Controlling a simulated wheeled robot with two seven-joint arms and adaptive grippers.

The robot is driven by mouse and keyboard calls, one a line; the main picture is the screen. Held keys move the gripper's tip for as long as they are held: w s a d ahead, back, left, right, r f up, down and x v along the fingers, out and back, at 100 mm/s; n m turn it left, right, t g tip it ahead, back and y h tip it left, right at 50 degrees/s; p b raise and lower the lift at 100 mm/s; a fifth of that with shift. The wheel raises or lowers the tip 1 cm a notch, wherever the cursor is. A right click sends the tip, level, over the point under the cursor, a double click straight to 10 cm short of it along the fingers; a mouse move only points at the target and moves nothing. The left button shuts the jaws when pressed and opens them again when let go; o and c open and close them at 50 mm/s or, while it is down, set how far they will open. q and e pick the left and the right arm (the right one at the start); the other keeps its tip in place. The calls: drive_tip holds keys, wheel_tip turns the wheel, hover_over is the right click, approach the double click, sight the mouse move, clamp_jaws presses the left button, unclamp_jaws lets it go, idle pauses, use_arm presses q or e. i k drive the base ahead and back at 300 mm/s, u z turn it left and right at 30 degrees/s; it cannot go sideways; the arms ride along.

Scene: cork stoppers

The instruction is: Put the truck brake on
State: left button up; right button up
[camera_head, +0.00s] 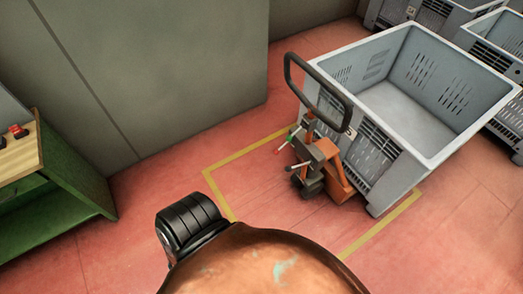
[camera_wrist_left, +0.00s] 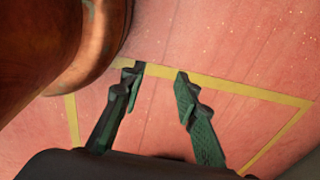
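The orange hand pallet truck (camera_head: 333,178) stands right of centre in the head view, with a black loop handle (camera_head: 289,75) rising toward the upper left. Thin levers (camera_head: 284,146) with green and red tips stick out at the base of the handle, and a dark-tipped lever (camera_head: 291,168) sits lower. I cannot tell which lever is the brake. My left gripper (camera_wrist_left: 157,72) is open and empty in the wrist view, above the red floor and yellow lines. The truck is not visible in that view. My right gripper is not in view.
A large empty grey crate (camera_head: 462,152) stands just behind the truck. More grey crates (camera_head: 500,32) are at the upper right. A green bench (camera_head: 75,185) stands at the left, and a grey cabinet (camera_head: 180,70) behind. Yellow-lined red floor (camera_head: 255,190) is clear left of the truck.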

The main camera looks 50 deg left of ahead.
sight(276, 151)
drive_tip(key=u, duration=0.9)
drive_tip(key=i, duration=0.85)
drive_tip(key=z, duration=0.05)
drive_tip(key=k, duration=0.35)
drive_tip(key=u, duration=1.3)
